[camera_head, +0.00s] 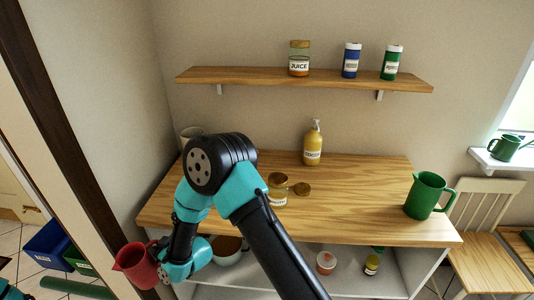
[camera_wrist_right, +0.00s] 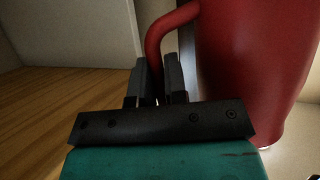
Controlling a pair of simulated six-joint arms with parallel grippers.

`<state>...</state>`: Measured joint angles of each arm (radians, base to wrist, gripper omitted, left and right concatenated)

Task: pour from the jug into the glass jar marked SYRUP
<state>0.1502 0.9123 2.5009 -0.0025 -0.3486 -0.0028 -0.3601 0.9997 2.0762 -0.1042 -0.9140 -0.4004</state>
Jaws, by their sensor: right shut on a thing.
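My right gripper (camera_head: 162,268) is shut on the handle of a red jug (camera_head: 136,266), held off the left end of the counter. The right wrist view shows the two fingers (camera_wrist_right: 160,80) at the handle, with the red jug (camera_wrist_right: 245,70) filling the right side. The jug looks roughly upright; its contents are hidden. An open glass jar (camera_head: 278,197) with amber contents stands on the counter, partly behind my right arm. Its label is too small and covered to read. A round lid (camera_head: 302,189) lies beside it. My left gripper does not show.
A green jug (camera_head: 424,195) stands at the counter's (camera_head: 350,205) right end, a yellow pump bottle (camera_head: 313,145) at the back. A jar marked JUICE (camera_head: 299,60) and blue (camera_head: 351,61) and green (camera_head: 391,63) jars stand on the wall shelf. The counter between is clear.

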